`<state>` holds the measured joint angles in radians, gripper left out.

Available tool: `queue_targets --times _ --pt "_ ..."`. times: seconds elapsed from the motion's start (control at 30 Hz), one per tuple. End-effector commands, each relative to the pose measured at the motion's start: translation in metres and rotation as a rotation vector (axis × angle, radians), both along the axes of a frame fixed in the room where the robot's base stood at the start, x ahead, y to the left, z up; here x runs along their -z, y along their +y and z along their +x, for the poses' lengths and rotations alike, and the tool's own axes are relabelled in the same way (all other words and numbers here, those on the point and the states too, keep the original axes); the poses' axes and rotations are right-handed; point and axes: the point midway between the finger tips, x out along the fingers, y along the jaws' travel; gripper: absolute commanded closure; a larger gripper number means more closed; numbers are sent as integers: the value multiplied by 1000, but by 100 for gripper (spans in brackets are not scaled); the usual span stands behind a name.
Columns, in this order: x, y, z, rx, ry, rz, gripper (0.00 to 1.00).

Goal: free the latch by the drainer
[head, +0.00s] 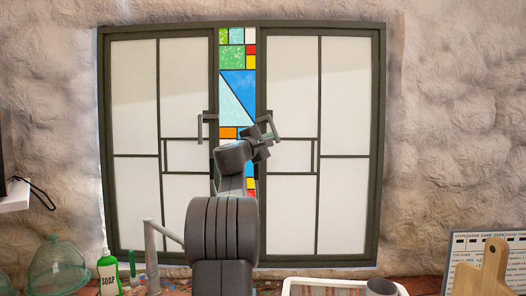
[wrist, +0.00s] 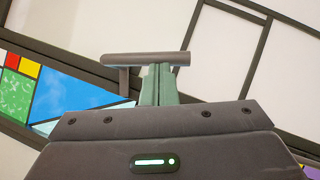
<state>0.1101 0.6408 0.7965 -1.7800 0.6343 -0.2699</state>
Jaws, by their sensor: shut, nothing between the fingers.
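The latch by the drainer is a dark grey bent handle (head: 276,127) on the right window leaf, near the centre strip. It looks tilted compared with the upright left handle. In the wrist view it is a grey bar (wrist: 118,60) with a short stem. My gripper (head: 268,136) is at this handle, its greenish fingers (wrist: 158,86) shut together with nothing between them. The fingertips overlap the bar in the wrist view; I cannot tell whether they touch it. The white drainer (head: 330,284) shows at the bottom edge, right of my arm.
The left leaf has its own handle (head: 201,128). A stained-glass strip (head: 237,85) lies between the leaves. A grey tap (head: 151,240), soap bottle (head: 109,274) and glass dome (head: 58,268) stand lower left. A wooden board (head: 482,272) stands lower right.

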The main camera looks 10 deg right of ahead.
Motion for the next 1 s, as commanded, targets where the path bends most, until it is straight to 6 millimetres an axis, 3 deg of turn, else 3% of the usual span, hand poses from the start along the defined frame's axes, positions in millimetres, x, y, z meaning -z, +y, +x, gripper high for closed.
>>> queue_targets --times 0.03,0.17,0.6,0.83,1.0 --pt "10 -4 -1 1 6 -40 100" --pt "10 -11 -2 1 30 -156 100" --pt "-4 -31 -6 3 107 -527 100" --pt "-11 -37 -7 2 134 -650 100" --pt "-16 -40 -8 -1 130 -641 100"
